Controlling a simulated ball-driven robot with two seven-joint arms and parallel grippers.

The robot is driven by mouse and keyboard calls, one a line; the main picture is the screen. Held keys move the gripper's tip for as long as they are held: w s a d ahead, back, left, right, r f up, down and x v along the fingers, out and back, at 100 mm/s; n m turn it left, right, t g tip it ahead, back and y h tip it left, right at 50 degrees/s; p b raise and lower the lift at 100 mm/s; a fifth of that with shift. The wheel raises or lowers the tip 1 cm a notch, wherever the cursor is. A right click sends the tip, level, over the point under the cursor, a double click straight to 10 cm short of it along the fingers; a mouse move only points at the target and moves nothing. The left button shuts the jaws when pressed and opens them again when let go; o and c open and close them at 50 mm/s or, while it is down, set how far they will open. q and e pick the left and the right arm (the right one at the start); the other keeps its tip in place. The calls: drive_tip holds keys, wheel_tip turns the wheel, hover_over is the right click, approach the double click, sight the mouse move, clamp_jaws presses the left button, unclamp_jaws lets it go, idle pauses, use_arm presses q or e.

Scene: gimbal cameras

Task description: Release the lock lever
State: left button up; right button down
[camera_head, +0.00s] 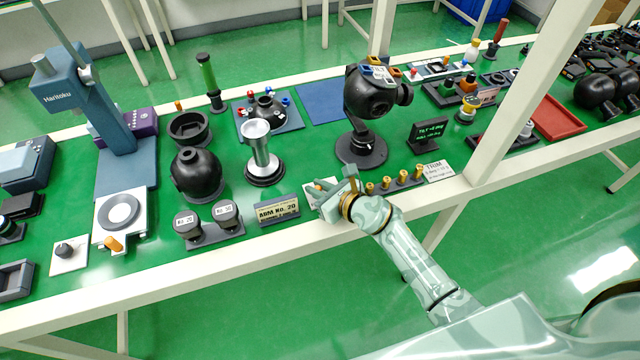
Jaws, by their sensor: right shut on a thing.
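My right gripper (349,184) is at the table's front edge, over a small white plate (314,188). It is shut on a small part at this plate. The fingers and wrist cover most of that part, so I cannot make out its shape or how far it is turned. It may be the lock lever. A short orange handle (113,243) shows on the white base of the blue press (120,130) at the left, far from my gripper. My left gripper is not in view.
A black gimbal camera (372,95) stands on a round base behind my right gripper. A rack of brass weights (403,182) is just right of it, and the "ARM No. 20" sign (278,211) is left. A white post (530,90) rises at the right.

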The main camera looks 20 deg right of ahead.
drive_tip(key=c, duration=1.4)
unclamp_jaws()
drive_tip(key=shift+o, duration=0.2)
drive_tip(key=shift+s+d+r, duration=0.2)
drive_tip(key=shift+s, duration=0.1)
drive_tip(key=p+v, duration=0.4)
drive_tip(key=v, duration=1.1)
drive_tip(key=shift+s+d+p, duration=0.15)
drive_tip(key=shift+p, duration=0.2)
